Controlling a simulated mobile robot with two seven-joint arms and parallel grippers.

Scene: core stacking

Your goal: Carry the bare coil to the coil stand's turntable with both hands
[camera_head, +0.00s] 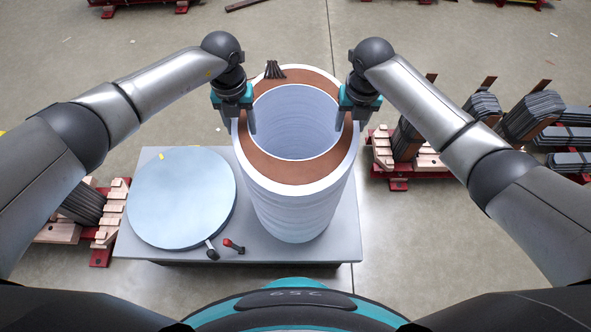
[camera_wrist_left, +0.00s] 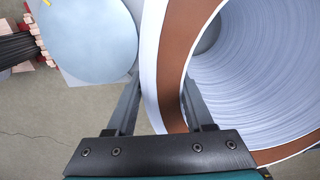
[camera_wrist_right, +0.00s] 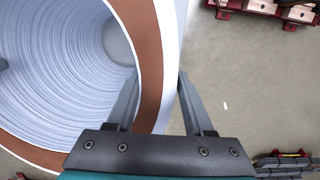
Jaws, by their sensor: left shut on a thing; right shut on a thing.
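The bare coil (camera_head: 298,212) is a tall, hollow white cylinder with a brown ring on its top face and dark leads at its far rim. It is upright over the right part of a grey stand (camera_head: 345,240); I cannot tell whether it touches. The pale blue round turntable (camera_head: 182,198) is to its left, bare but for a small yellow mark. My left gripper (camera_head: 240,118) is shut on the coil's left wall, one finger inside and one outside, as the left wrist view (camera_wrist_left: 160,110) shows. My right gripper (camera_head: 350,112) is shut on the right wall likewise, also in the right wrist view (camera_wrist_right: 155,110).
A red-knobbed lever (camera_head: 234,246) and a black-tipped lever (camera_head: 211,250) stand at the stand's front edge. Wooden racks with dark stacks are at the left (camera_head: 82,208) and right (camera_head: 405,148). The floor behind the coil is mostly clear.

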